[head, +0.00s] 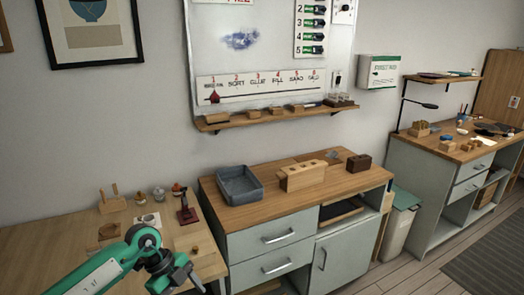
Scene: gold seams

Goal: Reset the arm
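My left arm, green and white with dark grey joints, comes in from the bottom left. Its gripper (189,280) points down and right, in front of the right end of the wooden table (60,250). The fingers are small and dark, and I cannot tell whether they are apart. I see nothing held in them. My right arm and gripper are out of view.
A cabinet (270,242) bears a grey bin (240,185), a wooden block with holes (302,177) and a dark box (359,163). A red stand (187,208) and small jars are on the table. A whiteboard (270,60) hangs behind. Floor shows at right.

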